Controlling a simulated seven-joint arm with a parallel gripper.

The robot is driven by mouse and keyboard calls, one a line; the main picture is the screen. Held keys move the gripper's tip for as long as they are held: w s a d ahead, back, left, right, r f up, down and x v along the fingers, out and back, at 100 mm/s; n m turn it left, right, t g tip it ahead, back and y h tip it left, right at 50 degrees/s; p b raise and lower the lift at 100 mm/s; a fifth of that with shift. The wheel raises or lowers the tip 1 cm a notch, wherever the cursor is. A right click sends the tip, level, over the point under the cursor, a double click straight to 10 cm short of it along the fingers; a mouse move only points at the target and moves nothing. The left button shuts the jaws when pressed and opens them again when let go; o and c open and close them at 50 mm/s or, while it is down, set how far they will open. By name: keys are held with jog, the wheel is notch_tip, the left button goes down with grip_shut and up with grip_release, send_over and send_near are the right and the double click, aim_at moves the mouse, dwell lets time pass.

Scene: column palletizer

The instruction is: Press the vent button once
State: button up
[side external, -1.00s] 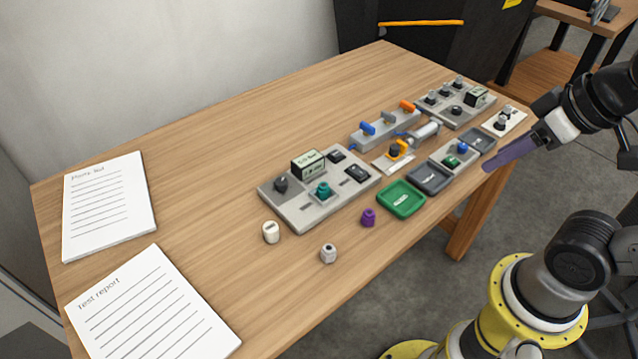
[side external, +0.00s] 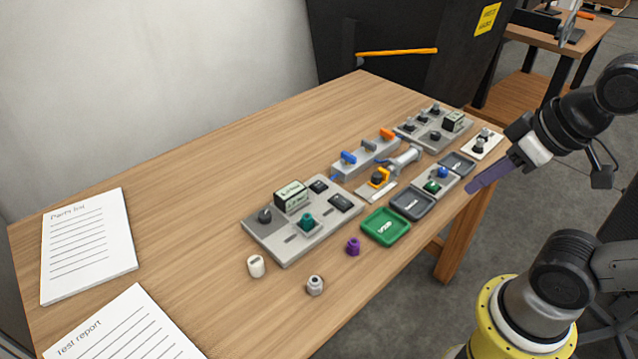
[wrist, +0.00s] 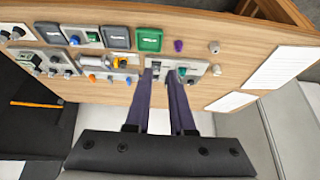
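No label reading "vent" is legible, so I cannot tell which button is the vent button. A small grey box (side external: 420,193) carries a blue button (side external: 442,172) and a green button (side external: 432,186); it also shows at the upper left of the wrist view. A larger grey panel (side external: 287,248) carries a display, a black knob (side external: 265,215), a teal knob or button (side external: 306,220) and two dark switches (side external: 340,203). My gripper (wrist: 160,74) has its two purple fingers apart with nothing between them. In the side view my gripper (side external: 472,189) appears over the table's right edge, near the small box.
Behind are a yellow-handled fitting (side external: 379,178), a lever block (side external: 366,160) and another panel (side external: 434,130). Loose purple (side external: 353,247), white (side external: 256,266) and grey (side external: 315,285) caps lie in front. Papers (side external: 88,245) lie left.

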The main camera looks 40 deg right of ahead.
grip_shut()
dwell(1.4)
